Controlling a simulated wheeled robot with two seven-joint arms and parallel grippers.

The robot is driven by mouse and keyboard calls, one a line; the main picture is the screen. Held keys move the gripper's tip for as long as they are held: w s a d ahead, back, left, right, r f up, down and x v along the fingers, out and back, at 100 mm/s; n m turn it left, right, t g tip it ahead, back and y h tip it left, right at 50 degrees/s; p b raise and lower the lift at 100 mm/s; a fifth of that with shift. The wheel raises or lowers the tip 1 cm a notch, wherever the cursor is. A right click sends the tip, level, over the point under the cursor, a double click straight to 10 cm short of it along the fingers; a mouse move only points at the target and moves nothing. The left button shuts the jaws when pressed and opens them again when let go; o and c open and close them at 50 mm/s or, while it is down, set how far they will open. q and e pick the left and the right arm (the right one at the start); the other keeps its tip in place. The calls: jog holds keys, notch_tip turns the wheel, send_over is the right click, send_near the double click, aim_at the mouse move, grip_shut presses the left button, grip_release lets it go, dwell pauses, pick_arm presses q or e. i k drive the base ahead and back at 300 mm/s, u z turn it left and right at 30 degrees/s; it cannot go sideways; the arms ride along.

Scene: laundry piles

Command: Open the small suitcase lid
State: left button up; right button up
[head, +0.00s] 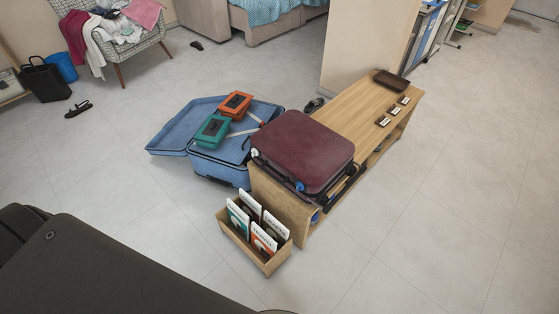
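A maroon suitcase (303,148), the smaller-looking one, lies flat on the near end of a wooden bench (362,105). Its lid is down. A blue thing (299,186) shows at its front edge. A larger blue suitcase (218,168) stands open on the floor to its left, its lid (172,139) folded out to the left. A green box (212,131) and an orange box (235,104) lie in or on the blue suitcase. Neither of my grippers is in view.
A wooden box of upright cards or books (236,244) stands on the floor before the bench. A brown tray (391,84) and small dark items sit at the bench's far end. A chair with clothes (121,49) is at the back left. The floor at right is clear.

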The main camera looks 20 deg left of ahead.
aim_at(298, 148)
jog(key=z, duration=1.9)
jog(key=i, duration=1.15)
jog(key=u, duration=2.35)
